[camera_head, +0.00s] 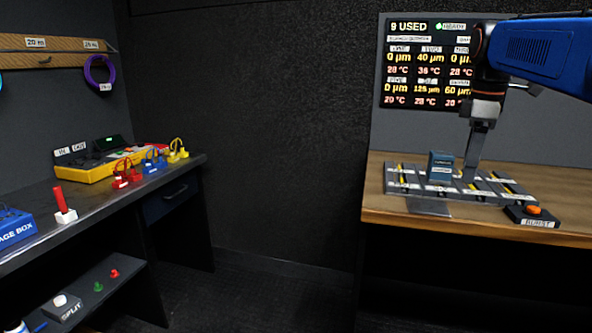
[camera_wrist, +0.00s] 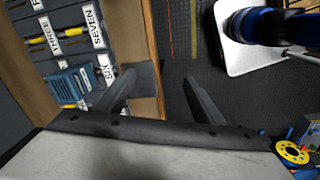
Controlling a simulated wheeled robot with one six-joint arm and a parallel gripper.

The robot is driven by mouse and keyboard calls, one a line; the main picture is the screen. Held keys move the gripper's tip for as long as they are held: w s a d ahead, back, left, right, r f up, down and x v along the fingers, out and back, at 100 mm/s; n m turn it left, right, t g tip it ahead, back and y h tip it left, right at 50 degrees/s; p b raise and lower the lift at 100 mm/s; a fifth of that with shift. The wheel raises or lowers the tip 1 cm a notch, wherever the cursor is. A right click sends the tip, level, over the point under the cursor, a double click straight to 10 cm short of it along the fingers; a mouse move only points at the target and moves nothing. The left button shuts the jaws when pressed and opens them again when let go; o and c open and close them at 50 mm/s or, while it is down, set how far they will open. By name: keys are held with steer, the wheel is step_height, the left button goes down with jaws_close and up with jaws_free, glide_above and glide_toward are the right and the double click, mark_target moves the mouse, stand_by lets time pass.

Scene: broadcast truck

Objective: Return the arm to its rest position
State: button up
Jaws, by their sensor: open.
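My arm comes in from the upper right of the head view, blue with a dark wrist. My gripper (camera_head: 470,178) points down over the slotted, labelled rack on the wooden bench. In the wrist view its two dark fingers (camera_wrist: 158,88) are spread wide with nothing between them. The left finger shows against the bench edge and a grey plate, the right one against the dark floor. A blue box (camera_head: 440,165) stands upright on the rack, left of the fingers; it also shows in the wrist view (camera_wrist: 70,84). I cannot tell the exact gap between fingers and rack.
The wooden bench (camera_head: 385,212) also bears a black box with an orange button (camera_head: 534,211). A screen (camera_head: 428,65) stands behind my wrist. At left, a dark desk (camera_head: 100,197) holds coloured cable plugs and a red-handled item (camera_head: 61,203). Open floor (camera_head: 240,285) lies between.

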steer(key=s+a+f+m+t, duration=0.1)
steer(key=s+a+f+m, duration=0.2)
steer(key=s+f, duration=0.5)
steer(key=s+a+f+m+t, duration=0.1)
steer(key=s+a+f+m, duration=0.3)
steer(key=s+f, duration=0.4)
steer(key=s+a+f+m+t, duration=0.1)
steer(key=s+a+f+m, duration=0.3)
steer(key=s+f, duration=0.4)
step_height(320, 180, down, 3)
steer(key=shift+s+r+m+t, duration=0.1)
steer(key=shift+s+m+t, duration=0.1)
steer(key=shift+m+t, duration=0.15)
steer(key=shift+c, duration=0.2)
